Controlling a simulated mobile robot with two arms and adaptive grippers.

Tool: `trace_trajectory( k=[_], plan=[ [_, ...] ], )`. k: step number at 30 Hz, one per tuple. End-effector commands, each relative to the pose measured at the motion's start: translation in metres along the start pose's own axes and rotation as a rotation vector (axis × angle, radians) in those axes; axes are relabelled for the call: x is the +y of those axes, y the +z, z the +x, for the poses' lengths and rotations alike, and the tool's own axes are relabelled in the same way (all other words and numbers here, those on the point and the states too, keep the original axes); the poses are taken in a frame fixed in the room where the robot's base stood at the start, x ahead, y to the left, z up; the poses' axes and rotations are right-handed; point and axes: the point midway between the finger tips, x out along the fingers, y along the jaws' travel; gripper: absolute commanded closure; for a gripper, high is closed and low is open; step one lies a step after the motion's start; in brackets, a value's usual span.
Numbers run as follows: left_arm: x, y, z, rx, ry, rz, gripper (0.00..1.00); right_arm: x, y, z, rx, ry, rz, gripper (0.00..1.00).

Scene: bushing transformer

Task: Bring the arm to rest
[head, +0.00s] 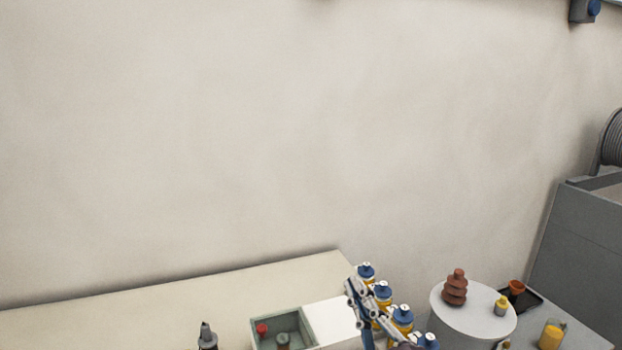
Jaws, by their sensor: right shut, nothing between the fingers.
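My right gripper (354,290) shows at the bottom, right of the middle, with its grey fingers pointing up. It is shut and empty. Its lower part and the rest of the arm run out of the bottom edge. It stands in front of a row of several blue-capped yellow and white items (402,316), overlapping them in the picture. Whether it touches any of them I cannot tell. I do not make out my left gripper.
A pale bench (120,318) runs along the wall, with a green-grey divided box (256,343) and a dark upright item (207,336). A round white stand (470,318) holds a ribbed brown insulator (456,288) and a small yellow piece (501,306). A grey cabinet (580,250) stands right.

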Motion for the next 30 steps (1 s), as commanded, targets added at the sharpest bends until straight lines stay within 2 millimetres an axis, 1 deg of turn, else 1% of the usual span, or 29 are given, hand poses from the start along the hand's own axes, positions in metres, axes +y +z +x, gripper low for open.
trace_trajectory(
  k=[1,2,3,5,6,8,9,10,11,12,16,17,18,20,21,24,26,30],
  plan=[
    [0.0,-0.001,0.0,0.001,0.0,0.0,0.6,-0.009,0.037,-0.014,-0.136,-0.029,0.08,1.0],
    [0.0,-0.001,0.0,0.001,0.0,0.0,0.6,-0.016,0.057,-0.023,-0.212,-0.046,0.123,1.0],
    [0.0,-0.001,0.0,0.001,0.0,0.0,0.6,-0.025,0.083,-0.038,-0.313,-0.07,0.179,1.0],
    [0.0,-0.001,0.0,0.001,0.0,0.0,0.6,-0.041,0.117,-0.064,-0.46,-0.11,0.258,1.0],
    [0.0,-0.001,0.0,0.001,0.0,0.0,0.6,-0.053,0.138,-0.084,-0.556,-0.138,0.308,1.0],
    [0.0,-0.001,0.0,0.001,0.0,0.0,0.6,-0.071,0.164,-0.117,-0.696,-0.184,0.378,1.0],
    [0.0,-0.001,0.0,0.001,0.0,0.0,0.6,-0.084,0.177,-0.141,-0.786,-0.216,0.423,1.0],
    [0.0,-0.001,0.0,0.001,0.0,0.0,0.6,-0.093,0.186,-0.16,-0.852,-0.24,0.455,1.0],
    [0.0,-0.001,0.0,0.001,0.0,0.0,0.6,-0.102,0.193,-0.178,-0.915,-0.264,0.484,1.0],
    [0.0,-0.001,0.0,0.001,0.0,0.0,0.6,-0.112,0.2,-0.201,-0.991,-0.295,0.52,1.0],
    [0.0,-0.001,0.0,0.001,0.0,0.0,0.6,-0.14,0.209,-0.27,-1.202,-0.388,0.613,1.0],
    [0.0,-0.001,0.0,0.001,0.0,0.0,0.6,-0.145,0.209,-0.284,-1.242,-0.407,0.63,1.0],
    [0.0,-0.001,0.0,0.001,0.0,0.0,0.6,-0.151,0.208,-0.302,-1.296,-0.435,0.653,1.0],
    [0.0,-0.001,0.0,0.001,0.0,0.0,0.6,-0.159,0.206,-0.329,-1.372,-0.472,0.683,1.0],
    [0.0,0.0,0.0,0.0,0.0,0.0,0.6,-0.163,0.203,-0.345,-1.418,-0.497,0.702,1.0],
    [0.0,0.0,0.001,0.0,0.0,0.0,0.6,-0.174,0.196,-0.383,-1.525,-0.555,0.741,1.0],
    [0.0,-0.001,0.003,0.001,0.0,0.0,0.6,-0.19,0.212,-0.38,-1.52,-0.555,0.734,1.0],
    [0.0,0.002,0.006,-0.002,0.0,0.0,0.6,-0.224,0.241,-0.384,-1.532,-0.565,0.73,1.0]
  ],
)
